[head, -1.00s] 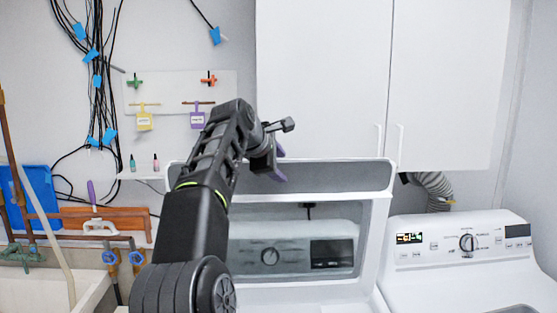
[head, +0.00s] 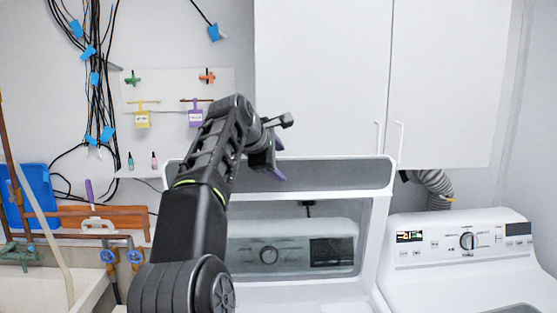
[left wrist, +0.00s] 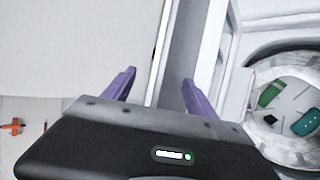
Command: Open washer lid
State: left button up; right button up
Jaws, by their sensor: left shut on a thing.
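The washer lid (head: 335,175) stands raised, roughly upright, with a white frame, a grey top band and a see-through window. The washer's round drum opening (left wrist: 258,75) is uncovered at right, with green and teal things inside. My right gripper is not in view.
A dryer (head: 460,275) stands to the right of the washer. White cabinets (head: 325,80) hang close above and behind the lid. A sink (head: 60,285) with pipes is at left. Small tools hang on a wall board (head: 170,88).

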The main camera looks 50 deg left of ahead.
pick_arm(q)
jog(key=shift+s+a+r+b, duration=0.15)
jog(key=shift+s+a+b, duration=0.05)
jog(key=shift+s+b, duration=0.2)
jog(key=v, duration=0.7)
jog(key=shift+d+b, duration=0.25)
jog(key=shift+b, duration=0.1)
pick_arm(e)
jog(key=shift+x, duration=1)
pick_arm(q)
jog(key=shift+r, duration=0.15)
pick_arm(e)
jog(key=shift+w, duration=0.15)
pick_arm(q)
jog(key=shift+w+d, duration=0.1)
